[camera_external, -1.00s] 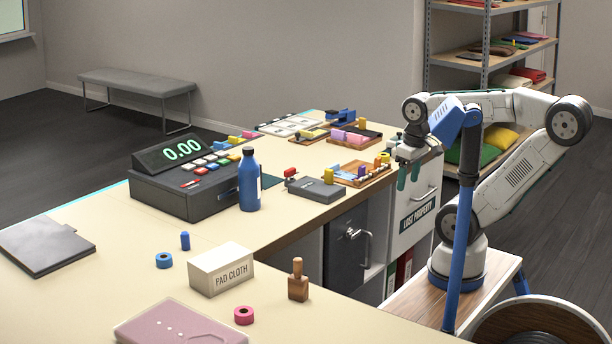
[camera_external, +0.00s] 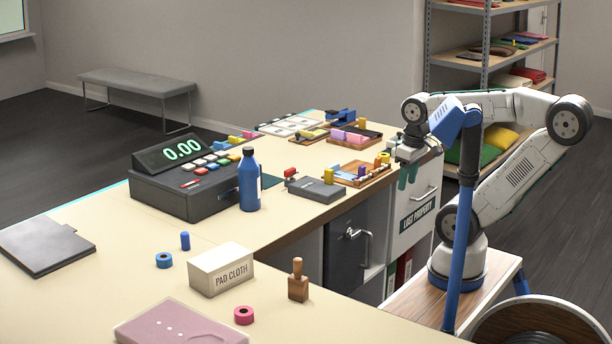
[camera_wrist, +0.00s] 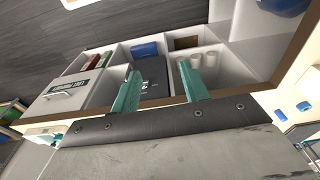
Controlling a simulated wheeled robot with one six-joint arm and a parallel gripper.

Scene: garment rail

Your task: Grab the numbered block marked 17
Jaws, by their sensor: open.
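No number 17 can be read in either view, so I cannot tell which block is the one marked 17. My gripper (camera_external: 408,175) points down beside the counter's right edge, near the lost property cabinet. In the wrist view my gripper (camera_wrist: 160,88) has its teal fingers apart with nothing held between them.
A cash register (camera_external: 190,185) and a blue bottle (camera_external: 249,182) stand on the counter (camera_external: 125,215). A pad cloth box (camera_external: 222,272) and a wooden stamp (camera_external: 298,284) are nearer. Shelving under the counter holds a dark safe (camera_wrist: 154,72) and the lost property cabinet (camera_wrist: 68,92).

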